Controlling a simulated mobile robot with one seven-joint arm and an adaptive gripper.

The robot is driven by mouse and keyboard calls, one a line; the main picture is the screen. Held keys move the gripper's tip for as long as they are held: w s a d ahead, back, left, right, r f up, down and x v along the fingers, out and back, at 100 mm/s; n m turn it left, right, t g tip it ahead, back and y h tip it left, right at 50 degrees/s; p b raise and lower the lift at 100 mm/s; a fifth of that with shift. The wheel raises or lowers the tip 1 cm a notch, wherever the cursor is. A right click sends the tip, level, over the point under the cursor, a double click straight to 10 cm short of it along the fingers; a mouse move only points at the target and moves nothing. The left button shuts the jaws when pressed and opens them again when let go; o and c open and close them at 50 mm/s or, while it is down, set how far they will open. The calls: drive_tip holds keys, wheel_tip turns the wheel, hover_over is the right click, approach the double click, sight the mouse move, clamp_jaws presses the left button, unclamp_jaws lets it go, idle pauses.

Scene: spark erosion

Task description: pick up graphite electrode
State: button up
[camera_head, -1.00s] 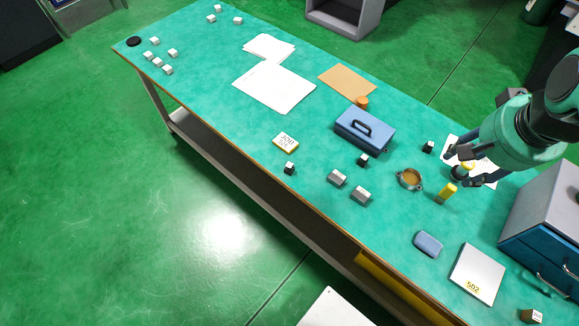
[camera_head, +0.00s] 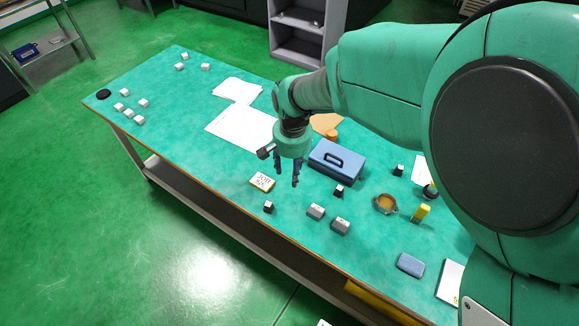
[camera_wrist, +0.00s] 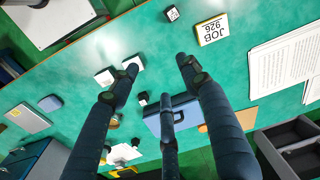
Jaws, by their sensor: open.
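Several small dark blocks with pale tops look like graphite electrodes; I cannot tell which one is meant. One (camera_head: 268,207) stands near the table's front edge, another (camera_head: 339,190) in front of the blue case, and a third (camera_head: 397,170) farther right. In the wrist view, one dark block (camera_wrist: 172,14) is at the top and another (camera_wrist: 142,98) is beside the blue case. My gripper (camera_head: 285,178) is open and empty, pointing down above the table near the job card. In the wrist view its spread fingers (camera_wrist: 160,70) have only table between their tips.
The job card (camera_head: 262,182), two grey blocks (camera_head: 316,211) and the blue case (camera_head: 337,161) surround the gripper's area. A brass-coloured dish (camera_head: 385,203) and yellow cylinder (camera_head: 420,213) stand to the right. White papers (camera_head: 240,127) and white cubes (camera_head: 128,112) lie left.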

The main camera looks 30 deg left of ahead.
hover_over(268, 204)
wheel_tip(268, 204, down, 6)
drive_tip(key=shift+w+n, duration=0.25)
drive_tip(key=shift+n, duration=0.05)
drive_tip(key=shift+f, duration=0.2)
wheel_tip(268, 204, down, 8)
drive_tip(key=shift+f+b, duration=0.2)
drive_tip(key=shift+b, duration=0.5)
drive_tip(key=shift+s+f+b, duration=0.15)
drive_tip(key=shift+f+b, duration=0.75)
drive_tip(key=shift+f, duration=1.7)
